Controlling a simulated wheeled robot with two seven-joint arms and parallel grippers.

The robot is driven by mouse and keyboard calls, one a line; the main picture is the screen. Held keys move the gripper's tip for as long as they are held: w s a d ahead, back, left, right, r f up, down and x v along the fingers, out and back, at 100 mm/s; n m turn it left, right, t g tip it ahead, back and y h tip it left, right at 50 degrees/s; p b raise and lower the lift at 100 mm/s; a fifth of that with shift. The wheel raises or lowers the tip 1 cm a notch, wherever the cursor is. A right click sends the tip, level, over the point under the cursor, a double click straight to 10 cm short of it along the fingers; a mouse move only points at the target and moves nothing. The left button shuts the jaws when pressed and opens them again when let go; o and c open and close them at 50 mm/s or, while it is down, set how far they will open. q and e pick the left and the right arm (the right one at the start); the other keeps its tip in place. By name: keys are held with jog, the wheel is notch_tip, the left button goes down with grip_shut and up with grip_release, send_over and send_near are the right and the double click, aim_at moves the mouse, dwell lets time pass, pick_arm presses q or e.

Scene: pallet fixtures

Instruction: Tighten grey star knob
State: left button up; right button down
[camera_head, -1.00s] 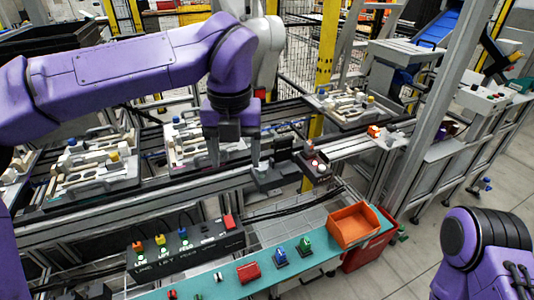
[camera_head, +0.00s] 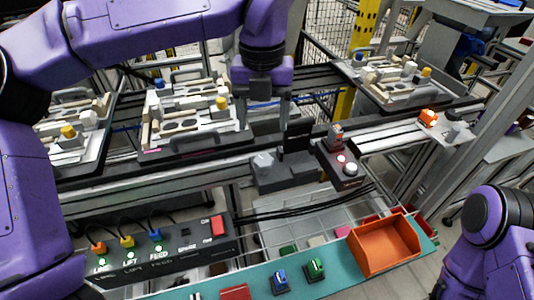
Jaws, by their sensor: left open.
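A small light-grey knob (camera_head: 263,159) sits on a dark grey block (camera_head: 285,174) at the front edge of the conveyor line, in the middle of the head view. Its star shape is too small to make out surely. My left gripper (camera_head: 264,122) points down with its two fingers apart and nothing between them. In the picture its fingertips are just above the knob, apart from it; the exact height is hard to tell. My right arm shows at the lower right, with its gripper out of view.
Pallets with fixtures (camera_head: 195,152) lie along the conveyor. A switch panel (camera_head: 160,252), an orange bin (camera_head: 384,246) and a teal shelf (camera_head: 330,285) are in front. An orange part (camera_head: 428,117) lies at right.

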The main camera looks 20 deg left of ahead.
aim_at(263, 159)
pick_arm(q)
notch_tip(263, 159, down, 10)
jog(key=shift+f, duration=0.1)
jog(key=c, duration=1.1)
jog(key=shift+o, duration=0.2)
